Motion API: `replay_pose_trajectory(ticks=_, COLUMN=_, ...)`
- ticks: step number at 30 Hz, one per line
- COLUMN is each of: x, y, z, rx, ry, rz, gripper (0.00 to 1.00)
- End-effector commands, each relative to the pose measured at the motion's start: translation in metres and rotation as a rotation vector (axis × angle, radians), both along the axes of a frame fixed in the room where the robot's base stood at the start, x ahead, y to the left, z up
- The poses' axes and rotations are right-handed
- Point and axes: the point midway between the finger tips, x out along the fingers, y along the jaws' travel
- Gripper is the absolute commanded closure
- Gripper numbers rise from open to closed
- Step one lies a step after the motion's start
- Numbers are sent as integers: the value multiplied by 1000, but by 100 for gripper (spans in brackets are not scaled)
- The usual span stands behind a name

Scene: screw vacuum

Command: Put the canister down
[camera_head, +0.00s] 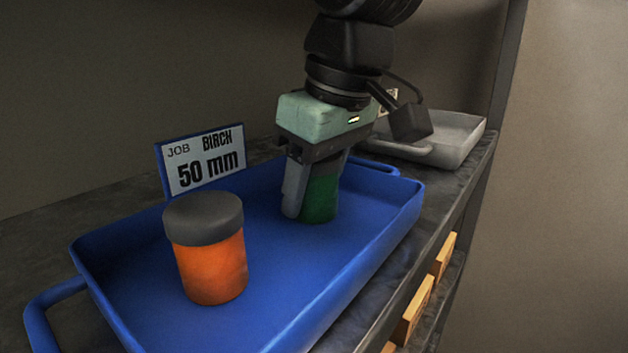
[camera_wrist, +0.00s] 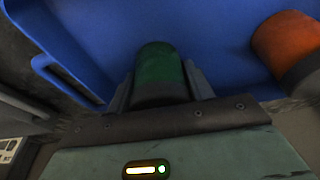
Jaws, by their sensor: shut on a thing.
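A green canister (camera_head: 320,196) is between the fingers of my gripper (camera_head: 312,188), which is shut on it and points down. The canister is upright, inside the blue tray (camera_head: 345,258), toward its back right part. Its base looks at or very near the tray floor; I cannot tell if it touches. In the wrist view, the green canister (camera_wrist: 160,68) sits between the two fingers of my gripper (camera_wrist: 160,88). Part of the canister is hidden by a finger and the gripper body in the head view.
An orange canister with a dark grey lid (camera_head: 208,250) stands in the tray's front left part. A sign reading "JOB BIRCH 50 mm" (camera_head: 203,162) stands at the tray's back edge. A grey tray (camera_head: 450,140) is behind to the right. Free tray floor lies between the canisters.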

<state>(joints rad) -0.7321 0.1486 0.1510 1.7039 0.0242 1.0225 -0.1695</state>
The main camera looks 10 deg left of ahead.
Motion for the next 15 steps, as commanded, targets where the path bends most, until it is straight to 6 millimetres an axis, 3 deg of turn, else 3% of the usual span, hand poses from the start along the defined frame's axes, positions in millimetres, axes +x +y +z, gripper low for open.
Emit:
replay_pose_trajectory(ticks=2, x=0, y=0, z=-3, rx=-1, ry=1, rz=0, gripper=77)
replay_pose_trajectory(ticks=3, x=0, y=0, z=-2, rx=-1, ry=1, rz=0, gripper=37)
replay_pose_trajectory(ticks=4, x=0, y=0, z=-2, rx=-1, ry=1, rz=0, gripper=29)
replay_pose_trajectory(ticks=15, x=0, y=0, z=-2, rx=-1, ry=1, rz=0, gripper=27)
